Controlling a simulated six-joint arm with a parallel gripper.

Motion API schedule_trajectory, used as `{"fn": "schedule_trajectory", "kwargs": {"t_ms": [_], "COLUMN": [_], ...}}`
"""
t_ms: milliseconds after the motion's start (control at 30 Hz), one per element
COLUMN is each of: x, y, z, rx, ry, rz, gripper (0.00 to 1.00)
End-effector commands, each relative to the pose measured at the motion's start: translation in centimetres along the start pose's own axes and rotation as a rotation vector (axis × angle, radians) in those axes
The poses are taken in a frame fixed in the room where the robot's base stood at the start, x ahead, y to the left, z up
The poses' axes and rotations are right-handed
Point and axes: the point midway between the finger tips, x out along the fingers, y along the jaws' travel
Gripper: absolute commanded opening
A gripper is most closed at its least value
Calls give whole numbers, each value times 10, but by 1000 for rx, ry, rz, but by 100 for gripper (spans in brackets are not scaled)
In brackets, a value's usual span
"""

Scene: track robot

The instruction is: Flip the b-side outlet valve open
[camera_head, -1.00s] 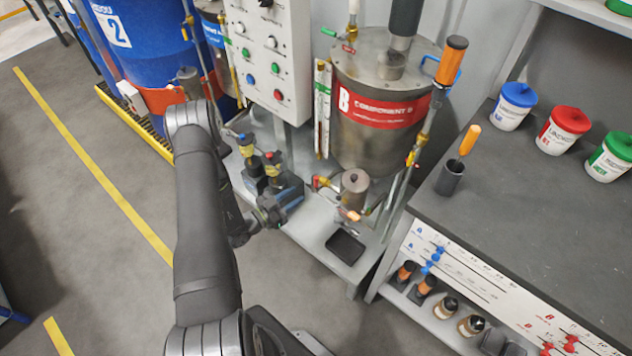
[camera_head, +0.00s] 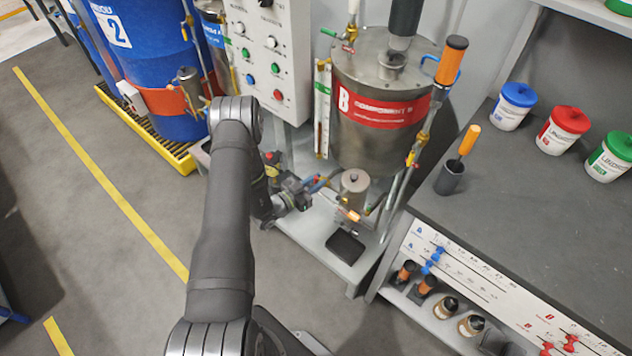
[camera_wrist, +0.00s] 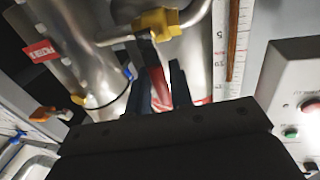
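The B tank (camera_head: 380,140) is a steel drum with a red band, standing on a grey metal stand. Low at its left, a brass-yellow outlet fitting and lever are partly hidden behind my gripper (camera_head: 305,192) in the head view. In the wrist view, a yellow valve body (camera_wrist: 157,22) on a steel pipe carries a red lever (camera_wrist: 158,84). My gripper's two dark fingers (camera_wrist: 161,88) stand apart, one on each side of this lever. A gap seems to show beside it; contact is unclear.
A small steel pot (camera_head: 354,188) with an orange-tipped outlet stands right of my gripper, above a black tray (camera_head: 345,244). A sight scale (camera_head: 322,105) and control panel (camera_head: 268,55) are above. A workbench (camera_head: 540,215) stands at the right.

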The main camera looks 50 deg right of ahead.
Motion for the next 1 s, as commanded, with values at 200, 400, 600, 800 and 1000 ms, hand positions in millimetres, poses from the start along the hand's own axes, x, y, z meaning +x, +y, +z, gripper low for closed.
{"fn": "schedule_trajectory", "kwargs": {"t_ms": [200, 400, 600, 800, 1000], "x": [0, -1, -2, -3, -4], "y": [0, -1, -5, -12, -18], "z": [0, 0, 0, 2, 4], "rx": [0, -24, -116, -263, -414], "ry": [0, 5, 23, 53, 83], "rz": [0, 0, -1, -1, 0], "gripper": [0, 0, 0, 0, 0]}}
